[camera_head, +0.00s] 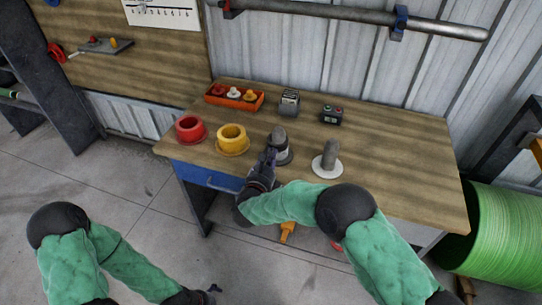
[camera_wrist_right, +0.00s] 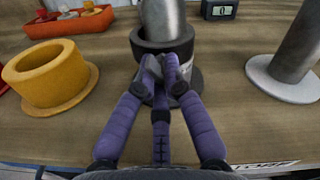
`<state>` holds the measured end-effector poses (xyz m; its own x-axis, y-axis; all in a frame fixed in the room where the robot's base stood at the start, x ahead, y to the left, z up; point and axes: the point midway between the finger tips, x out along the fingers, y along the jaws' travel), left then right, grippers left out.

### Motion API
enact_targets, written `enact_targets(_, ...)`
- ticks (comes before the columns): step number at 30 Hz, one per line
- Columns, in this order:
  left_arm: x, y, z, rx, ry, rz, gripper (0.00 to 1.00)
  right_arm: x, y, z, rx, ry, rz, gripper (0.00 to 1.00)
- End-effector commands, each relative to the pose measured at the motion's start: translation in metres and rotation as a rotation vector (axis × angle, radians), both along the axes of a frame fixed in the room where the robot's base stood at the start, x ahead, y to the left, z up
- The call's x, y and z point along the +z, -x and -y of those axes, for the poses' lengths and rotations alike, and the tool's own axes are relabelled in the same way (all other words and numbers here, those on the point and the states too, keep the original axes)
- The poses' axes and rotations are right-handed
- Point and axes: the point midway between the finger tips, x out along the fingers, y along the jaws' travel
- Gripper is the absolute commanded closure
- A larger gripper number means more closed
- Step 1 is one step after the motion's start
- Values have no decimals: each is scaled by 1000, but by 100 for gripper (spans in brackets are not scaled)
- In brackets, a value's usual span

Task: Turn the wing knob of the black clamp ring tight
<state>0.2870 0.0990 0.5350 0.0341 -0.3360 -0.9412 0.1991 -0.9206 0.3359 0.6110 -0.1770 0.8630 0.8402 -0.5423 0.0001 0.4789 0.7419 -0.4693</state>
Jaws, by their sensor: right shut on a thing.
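The black clamp ring (camera_wrist_right: 148,45) sits around an upright grey post (camera_head: 279,135) on the wooden bench, left of a second post. My right gripper (camera_head: 270,154) reaches to the front of this ring. In the right wrist view its purple fingers (camera_wrist_right: 163,68) are closed together at the ring's near side, shut on the wing knob. My left gripper (camera_head: 213,289) is low at the bottom of the head view, away from the bench, and too small to read.
A second grey post on a white round base (camera_head: 327,168) stands to the right. Yellow (camera_head: 232,139) and red (camera_head: 190,129) flanged rings stand to the left. The bench's right side is clear.

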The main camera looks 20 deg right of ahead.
Motion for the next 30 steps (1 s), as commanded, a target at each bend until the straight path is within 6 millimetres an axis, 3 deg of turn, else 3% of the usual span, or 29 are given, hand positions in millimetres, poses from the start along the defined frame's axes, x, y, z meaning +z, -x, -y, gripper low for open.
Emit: enact_targets(30,0,0,0,0,0,0,0,1,1,-1,0,-777,498,100)
